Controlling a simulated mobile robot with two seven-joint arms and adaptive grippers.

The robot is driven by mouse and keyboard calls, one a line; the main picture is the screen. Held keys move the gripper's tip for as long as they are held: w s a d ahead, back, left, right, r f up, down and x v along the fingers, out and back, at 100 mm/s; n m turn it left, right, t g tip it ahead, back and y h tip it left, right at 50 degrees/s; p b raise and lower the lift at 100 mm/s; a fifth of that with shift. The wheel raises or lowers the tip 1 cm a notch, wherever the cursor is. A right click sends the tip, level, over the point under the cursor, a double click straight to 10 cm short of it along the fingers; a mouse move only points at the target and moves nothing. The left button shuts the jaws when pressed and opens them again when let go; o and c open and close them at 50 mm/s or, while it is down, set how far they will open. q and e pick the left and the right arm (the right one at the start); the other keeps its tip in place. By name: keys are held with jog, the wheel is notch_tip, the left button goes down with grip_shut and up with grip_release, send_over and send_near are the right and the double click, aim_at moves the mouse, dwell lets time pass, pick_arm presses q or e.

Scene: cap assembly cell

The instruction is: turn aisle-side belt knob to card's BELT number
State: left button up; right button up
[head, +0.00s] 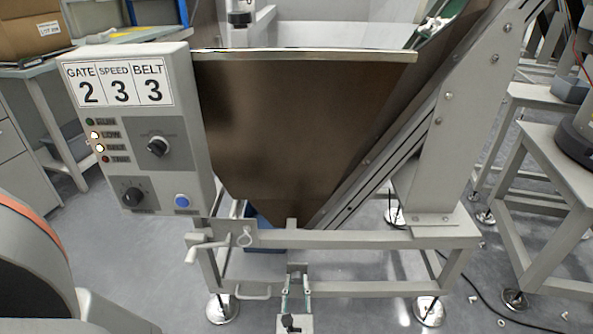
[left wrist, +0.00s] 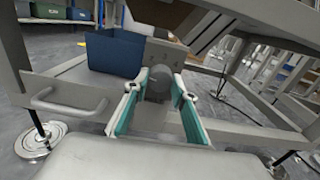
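A card on the grey control panel (head: 185,120) reads GATE 2, SPEED 3, BELT 3 (head: 153,91). In the left wrist view, a round grey knob (left wrist: 156,82) sits before an upright plate (left wrist: 167,54) on the machine's lower frame; I take it for the belt knob. Its pointer setting cannot be read. My left gripper (left wrist: 160,88) is open, with its teal-padded fingers on either side of the knob; contact cannot be made out. In the head view the left gripper (head: 296,287) is small, at the bottom middle, below the frame rail. My right gripper is not in view.
The panel carries an upper dial (head: 157,146), a lower dial (head: 131,195) and a blue button (head: 182,200). A blue bin (left wrist: 115,50) stands behind the rail. A table (head: 560,165) stands right.

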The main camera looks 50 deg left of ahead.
pick_arm(q)
jog(key=shift+m, duration=0.4)
jog(key=m, duration=0.6)
jog(key=shift+a+r+m, duration=0.1)
jog(key=shift+m, duration=0.2)
jog(key=m, duration=0.5)
jog(key=shift+p, duration=0.35)
jog(key=shift+r+m, duration=0.1)
jog(key=shift+m, duration=1.5)
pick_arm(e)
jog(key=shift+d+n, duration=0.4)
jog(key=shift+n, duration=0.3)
pick_arm(q)
jog(key=shift+a, duration=0.1)
jog(key=o, duration=1.1)
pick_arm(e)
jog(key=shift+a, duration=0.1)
